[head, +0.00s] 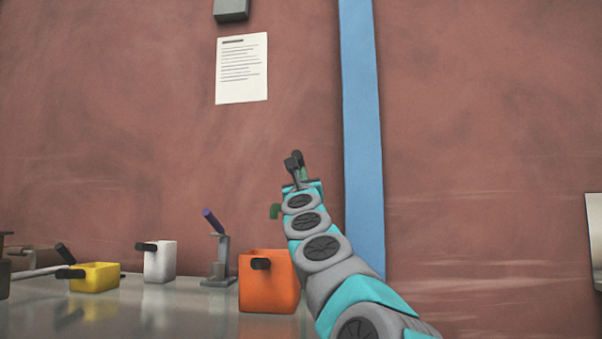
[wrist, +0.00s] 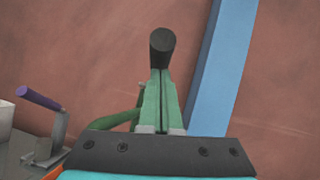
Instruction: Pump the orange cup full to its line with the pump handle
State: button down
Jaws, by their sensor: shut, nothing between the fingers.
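The orange cup (head: 268,284) stands upright on the counter, left of my arm, its dark handle towards me. Its inside and fill line are hidden. A green curved piece (head: 275,211), apparently a spout, shows above the cup and also in the wrist view (wrist: 113,122). A black cylindrical grip, apparently the pump handle (wrist: 162,47), is just past my fingertips in the wrist view; I cannot tell if they touch. My gripper (wrist: 161,76) is shut and empty, raised above and right of the cup in the head view (head: 297,172). My arm hides most of the pump.
A purple-handled lever (head: 213,220) on a grey stand (head: 221,262) is behind and left of the cup. A white cup (head: 160,261) and a yellow cup (head: 95,277) stand further left. A blue vertical strip (head: 362,120) runs up the red wall behind my arm.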

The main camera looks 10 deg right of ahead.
notch_tip(320, 180, up, 2)
jog(key=p, duration=0.3)
jog(key=shift+r+g+p, duration=0.25)
jog(key=shift+g+p, duration=0.05)
jog(key=shift+p, duration=0.05)
jog(key=shift+r+p, duration=0.45)
jog(key=shift+d+f+b, duration=0.1)
jog(key=shift+f+b, duration=0.3)
jog(key=shift+b, duration=0.05)
notch_tip(320, 180, down, 4)
jog(key=s+r+b, duration=0.1)
jog(key=b, duration=0.6)
send_near(301, 161)
jog(key=shift+s+d+f, duration=0.1)
jog(key=shift+s+f, duration=0.25)
jog(key=shift+f, duration=0.45)
jog(key=shift+s+d+f, duration=0.1)
jog(key=shift+s+f, duration=0.25)
jog(key=shift+f, duration=0.4)
jog(key=shift+s, duration=0.1)
